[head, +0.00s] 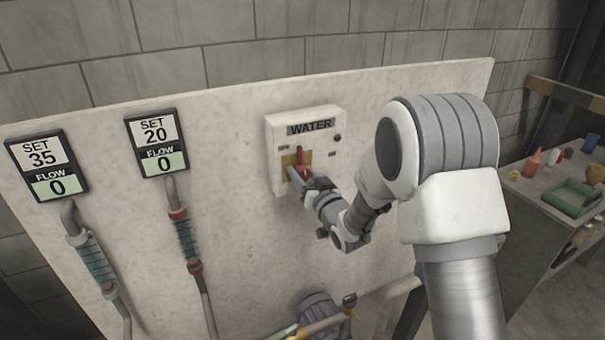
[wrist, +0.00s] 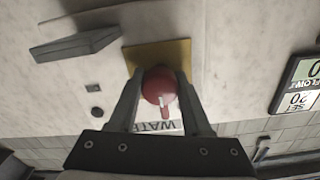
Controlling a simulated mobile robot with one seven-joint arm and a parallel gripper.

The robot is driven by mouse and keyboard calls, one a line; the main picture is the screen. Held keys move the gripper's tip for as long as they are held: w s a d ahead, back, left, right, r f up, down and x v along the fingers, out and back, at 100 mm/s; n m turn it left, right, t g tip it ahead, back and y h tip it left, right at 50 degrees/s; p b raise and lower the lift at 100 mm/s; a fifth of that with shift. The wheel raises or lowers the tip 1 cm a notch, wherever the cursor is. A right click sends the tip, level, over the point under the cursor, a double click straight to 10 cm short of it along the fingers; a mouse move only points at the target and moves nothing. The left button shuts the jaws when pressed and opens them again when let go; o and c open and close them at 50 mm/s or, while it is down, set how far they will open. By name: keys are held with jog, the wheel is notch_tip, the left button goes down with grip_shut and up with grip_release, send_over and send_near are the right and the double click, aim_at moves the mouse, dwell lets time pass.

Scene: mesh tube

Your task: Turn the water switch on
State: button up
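The white water switch box (head: 329,122), labelled WATER, is mounted on the pale panel. Its red switch handle (head: 301,154) stands in front of a yellow plate, partly hidden by my gripper (head: 300,175). In the wrist view the red handle's rounded end (wrist: 158,86), with a white mark, sits between the two fingers of my gripper (wrist: 160,84). Both fingers appear to touch its sides. The yellow plate (wrist: 157,54) shows behind it, and the WATER lettering is upside down and partly covered. The small labels beside the handle are too small to read.
Two flow displays, SET 35 (head: 47,165) and SET 20 (head: 156,143), both read FLOW 0, with hoses below them. A motor-like cylinder (head: 318,308) is low in front of the panel. A side table at right holds a green tray (head: 572,198) and bottles.

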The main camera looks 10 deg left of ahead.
grip_shut()
jog(key=shift+b, duration=0.3)
jog(key=m+b, duration=0.3)
jog(key=shift+f+m, duration=0.1)
jog(key=shift+m, duration=0.3)
jog(key=m+b, duration=0.1)
jog(key=m, duration=0.3)
jog(key=shift+m+b, duration=0.3)
jog(key=shift+b, duration=0.05)
jog(key=m, duration=0.4)
jog(key=shift+m, duration=0.3)
jog(key=m, duration=0.4)
jog(key=shift+r+m, duration=0.25)
jog(key=shift+m, duration=0.15)
